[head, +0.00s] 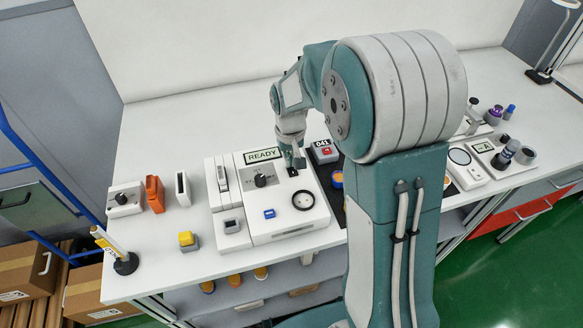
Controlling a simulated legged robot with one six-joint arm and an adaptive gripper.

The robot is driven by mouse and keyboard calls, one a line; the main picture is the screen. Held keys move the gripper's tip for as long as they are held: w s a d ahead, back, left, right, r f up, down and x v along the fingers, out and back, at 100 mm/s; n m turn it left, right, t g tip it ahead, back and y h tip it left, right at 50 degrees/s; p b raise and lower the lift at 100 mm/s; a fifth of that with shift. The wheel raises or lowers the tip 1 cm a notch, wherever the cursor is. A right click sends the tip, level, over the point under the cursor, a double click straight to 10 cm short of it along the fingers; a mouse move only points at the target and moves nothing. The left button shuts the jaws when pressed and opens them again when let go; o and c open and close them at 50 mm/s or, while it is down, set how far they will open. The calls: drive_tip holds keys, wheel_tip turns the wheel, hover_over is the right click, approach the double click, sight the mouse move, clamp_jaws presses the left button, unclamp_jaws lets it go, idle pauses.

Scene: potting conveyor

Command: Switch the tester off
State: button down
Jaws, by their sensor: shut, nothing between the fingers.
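The tester (278,225) is a white box on the bench with a lit display (264,155) reading READY. It has a black rotary knob (262,180), a blue button (269,213) and a black ring (303,200) on its top. A small dark part (292,172), perhaps a switch, shows at the tester's upper right, just below my gripper. My gripper (296,165) is shut and empty, pointing down over that corner. Whether its tips touch the tester cannot be told, and the position of the dark part is too small to read.
A device labelled 041 (324,150) with a red button stands close right of the gripper. My arm hides the bench's middle. Left are an orange holder (155,193), a yellow-topped button box (188,240) and a white knob box (124,199). The bench behind the tester is clear.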

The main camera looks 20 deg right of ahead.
drive_tip(key=shift+r, duration=3.5)
drive_tip(key=s+r+t, duration=0.2)
drive_tip(key=s+r, duration=0.3)
drive_tip(key=s, duration=0.6)
drive_tip(key=s+r+t, duration=0.3)
drive_tip(key=s+r, duration=0.2)
drive_tip(key=s, duration=0.6)
drive_tip(key=shift+t, duration=0.3)
drive_tip(key=shift+s, duration=0.1)
